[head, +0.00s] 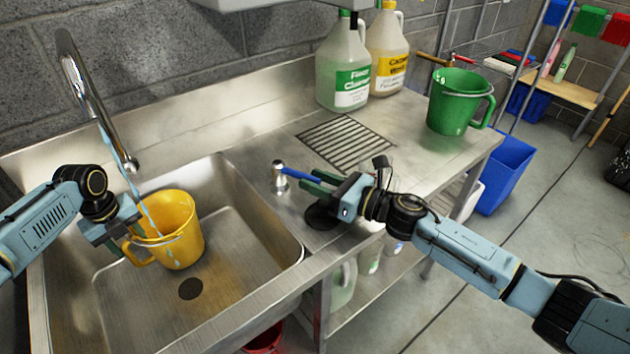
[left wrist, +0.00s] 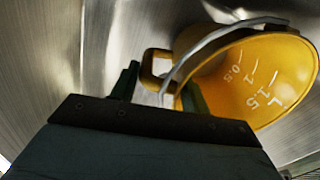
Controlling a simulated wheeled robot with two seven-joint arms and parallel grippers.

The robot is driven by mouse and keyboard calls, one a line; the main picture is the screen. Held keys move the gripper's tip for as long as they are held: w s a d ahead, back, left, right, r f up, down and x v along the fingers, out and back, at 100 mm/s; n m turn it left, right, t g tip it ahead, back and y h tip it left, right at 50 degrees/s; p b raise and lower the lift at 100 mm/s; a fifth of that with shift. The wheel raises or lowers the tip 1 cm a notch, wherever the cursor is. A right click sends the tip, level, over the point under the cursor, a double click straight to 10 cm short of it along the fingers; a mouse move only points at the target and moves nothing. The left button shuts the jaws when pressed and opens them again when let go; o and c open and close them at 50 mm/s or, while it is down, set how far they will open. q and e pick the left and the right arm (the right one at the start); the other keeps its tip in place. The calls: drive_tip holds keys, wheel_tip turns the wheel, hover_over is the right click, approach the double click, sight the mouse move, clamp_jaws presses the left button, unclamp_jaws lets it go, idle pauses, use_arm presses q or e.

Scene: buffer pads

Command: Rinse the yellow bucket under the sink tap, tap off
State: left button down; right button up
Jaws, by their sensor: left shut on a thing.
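The yellow bucket (head: 177,230) is held upright in the sink basin (head: 240,255), under the tap (head: 88,92). Water runs from the tap down into the bucket. My left gripper (head: 128,243) is shut on the bucket's handle side; in the left wrist view the yellow bucket (left wrist: 255,75) shows volume marks inside and a wire bail. My right gripper (head: 312,183) is at the blue tap lever (head: 292,172) on the counter, right of the basin. Its fingers are beside the lever; I cannot tell whether they grip it.
A green jug (head: 460,100) and two cleaner bottles (head: 343,65) (head: 387,50) stand at the back of the counter. A drain grate (head: 345,143) lies in front of them. The drain hole (head: 191,289) is in the basin floor. A blue bin (head: 507,170) stands right of the counter.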

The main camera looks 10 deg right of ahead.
use_arm(q)
drive_tip(key=shift+f+b, duration=0.4)
use_arm(e)
drive_tip(key=v, duration=1.2)
drive_tip(key=shift+c, duration=0.5)
